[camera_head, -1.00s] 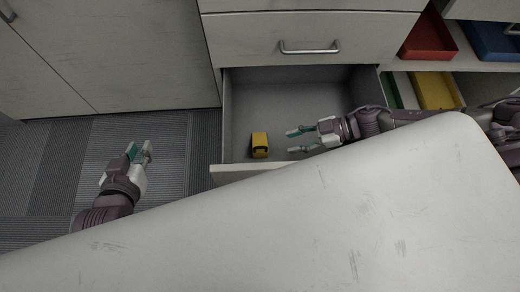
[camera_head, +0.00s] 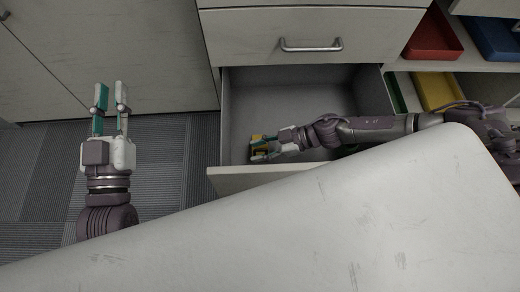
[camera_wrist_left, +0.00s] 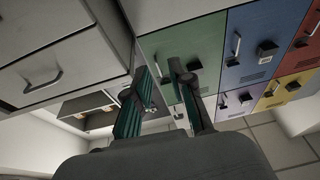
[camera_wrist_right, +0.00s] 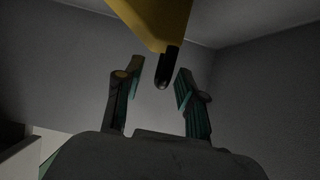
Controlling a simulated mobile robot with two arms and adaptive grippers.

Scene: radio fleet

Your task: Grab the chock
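The yellow chock (camera_head: 257,138) sits in the open drawer, near its front left part. My right gripper (camera_head: 256,150) reaches into the drawer from the right, and its fingers partly cover the chock. In the right wrist view the fingers (camera_wrist_right: 159,78) are apart. The chock (camera_wrist_right: 157,18) shows at the top there, and its dark lower end hangs in the line between the fingertips. I cannot tell whether a finger touches it. My left gripper (camera_head: 111,96) is open and empty above the carpet, left of the drawer.
The drawer's front wall (camera_head: 270,178) and side walls surround the right gripper's fingers. The white tabletop (camera_head: 300,230) fills the foreground. Red (camera_head: 432,40), blue (camera_head: 495,38) and yellow (camera_head: 437,90) trays stand on shelves at the right. Colored lockers (camera_wrist_left: 190,50) show in the left wrist view.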

